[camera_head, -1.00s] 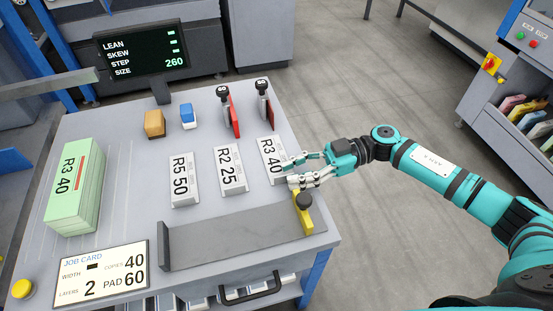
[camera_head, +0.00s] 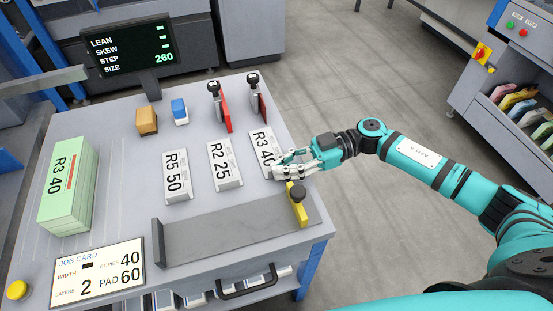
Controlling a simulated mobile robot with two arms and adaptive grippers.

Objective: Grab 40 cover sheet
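The cover sheet stack marked "R3 40" (camera_head: 263,143) lies at the right of a row of three white stacks on the grey table. My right gripper (camera_head: 278,168) is at its lower right end, fingers pointing left. The fingers overlap that end of the stack, and the gap between them looks narrow. I cannot tell whether they touch or hold it. The stacks "R2 25" (camera_head: 224,166) and "R5 50" (camera_head: 176,176) lie to its left, clear of the gripper. My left gripper is not in view.
A green stack marked "R3 40" (camera_head: 69,190) stands at the left. Two stampers with red plates (camera_head: 222,108) stand behind the white stacks. A grey ramp (camera_head: 225,230) with a yellow stop (camera_head: 297,206) lies in front. A job card (camera_head: 97,273) reads copies 40, pad 60.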

